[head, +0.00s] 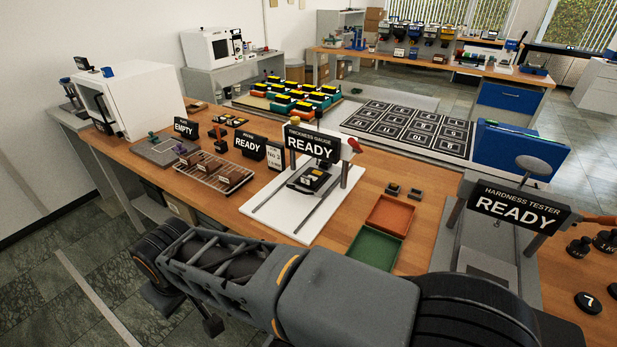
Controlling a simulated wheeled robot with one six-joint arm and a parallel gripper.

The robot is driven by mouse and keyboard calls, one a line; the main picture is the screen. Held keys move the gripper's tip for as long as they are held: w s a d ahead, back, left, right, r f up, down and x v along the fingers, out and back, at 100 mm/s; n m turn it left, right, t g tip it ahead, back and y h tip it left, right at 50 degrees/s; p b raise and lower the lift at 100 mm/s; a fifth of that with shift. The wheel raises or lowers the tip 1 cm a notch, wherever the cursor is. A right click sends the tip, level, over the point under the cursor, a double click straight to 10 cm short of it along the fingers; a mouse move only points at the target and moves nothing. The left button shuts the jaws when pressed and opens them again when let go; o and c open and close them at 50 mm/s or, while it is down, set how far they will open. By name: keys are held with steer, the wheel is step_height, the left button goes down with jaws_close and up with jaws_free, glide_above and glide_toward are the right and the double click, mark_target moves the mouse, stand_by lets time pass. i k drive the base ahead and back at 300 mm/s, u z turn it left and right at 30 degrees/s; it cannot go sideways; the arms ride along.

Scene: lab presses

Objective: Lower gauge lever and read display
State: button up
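The thickness gauge stands on a white base plate (272,222) on the wooden bench, with grey posts at its sides. Its dark display (312,147) reads "THICKNESS GAUGE READY" in white letters; no number shows on it. A lever with a red knob (355,145) sticks out at the display's right side, at about display height. A dark block with a light label (314,180) lies below the display, between the posts.
A hardness tester (518,205) stands to the right, its display reading "READY". An orange tray (391,215) and a green tray (375,248) lie between the two devices. A wire rack (210,172) and small signs stand left of the gauge.

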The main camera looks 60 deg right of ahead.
mark_target(352, 141)
steer(key=z, duration=1.5)
